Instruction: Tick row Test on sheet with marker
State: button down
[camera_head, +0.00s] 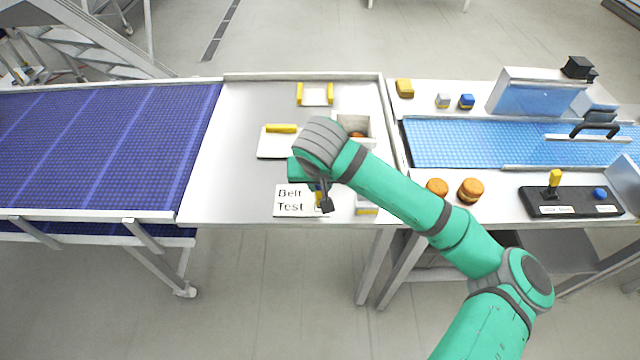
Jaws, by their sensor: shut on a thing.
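The white sheet (290,207) lies near the front edge of the metal table, with the rows "Belt" and "Test" written on it, Test below Belt. My gripper (323,203) is over the right part of the sheet, beside the words. It is shut on the marker (318,199), of which only a narrow yellow and blue part shows between the fingers. The gripper and arm hide the sheet's right side, so I cannot tell whether the tip touches it or whether any mark is there.
A white board with a yellow bar (282,128), a yellow-sided holder (315,95) and an open box (364,128) stand behind. A small pale block (366,205) is right of the sheet. Round brown items (470,190) and a control box (570,203) are farther right.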

jog(key=shift+r, duration=3.45)
jog(key=shift+f, duration=0.1)
